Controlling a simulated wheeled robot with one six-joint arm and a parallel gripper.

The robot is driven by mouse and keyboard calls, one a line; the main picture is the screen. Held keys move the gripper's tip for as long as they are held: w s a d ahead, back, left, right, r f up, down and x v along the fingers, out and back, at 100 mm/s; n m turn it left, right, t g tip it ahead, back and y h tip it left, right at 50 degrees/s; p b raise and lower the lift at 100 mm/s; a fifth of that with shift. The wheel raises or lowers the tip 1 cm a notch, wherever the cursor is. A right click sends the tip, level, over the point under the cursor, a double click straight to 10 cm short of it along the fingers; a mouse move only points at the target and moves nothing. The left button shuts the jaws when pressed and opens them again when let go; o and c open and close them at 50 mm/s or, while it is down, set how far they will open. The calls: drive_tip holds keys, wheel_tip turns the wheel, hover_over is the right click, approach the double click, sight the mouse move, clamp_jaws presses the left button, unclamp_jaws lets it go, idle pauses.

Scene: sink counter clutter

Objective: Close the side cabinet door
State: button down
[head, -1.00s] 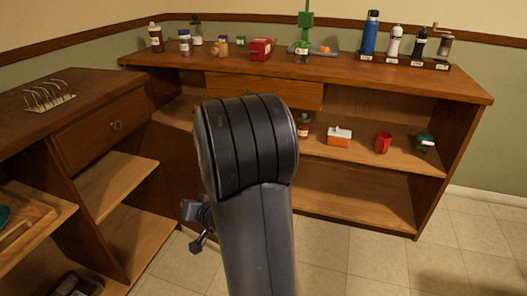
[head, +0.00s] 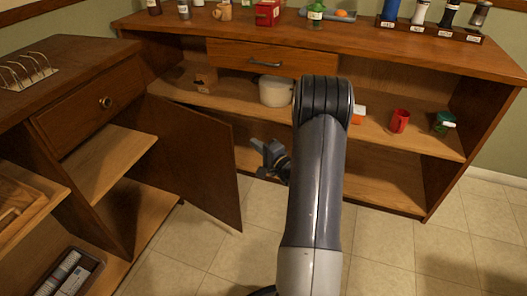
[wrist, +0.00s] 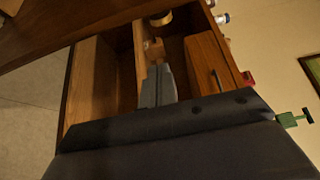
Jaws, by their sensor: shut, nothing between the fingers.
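The side cabinet door (head: 195,160) is a dark brown panel in the head view. It stands open at the far end of the left cabinet (head: 85,120), angled out over the floor toward the right. My gripper (head: 257,146) is just right of the door's free edge, with its fingers pointing left. I cannot tell whether it touches the door. In the wrist view my gripper (wrist: 158,85) shows as grey fingers close together with nothing between them. A brown panel runs across the upper left there, and I cannot tell if it is the door.
The back shelf unit (head: 400,55) has a drawer (head: 270,60), and a white pot (head: 276,91) and a red cup (head: 400,121) stand on its shelf. A dark box (head: 72,272) sits low in the left cabinet. Tiled floor (head: 190,255) is clear in front of the door.

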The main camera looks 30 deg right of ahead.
drive_tip(key=shift+w+a+b, duration=0.5)
drive_tip(key=shift+w+a, duration=0.3)
drive_tip(key=shift+a, duration=0.3)
drive_tip(key=shift+w+a+b, duration=0.45)
drive_tip(key=shift+w+a, duration=0.3)
drive_tip(key=shift+a, duration=0.3)
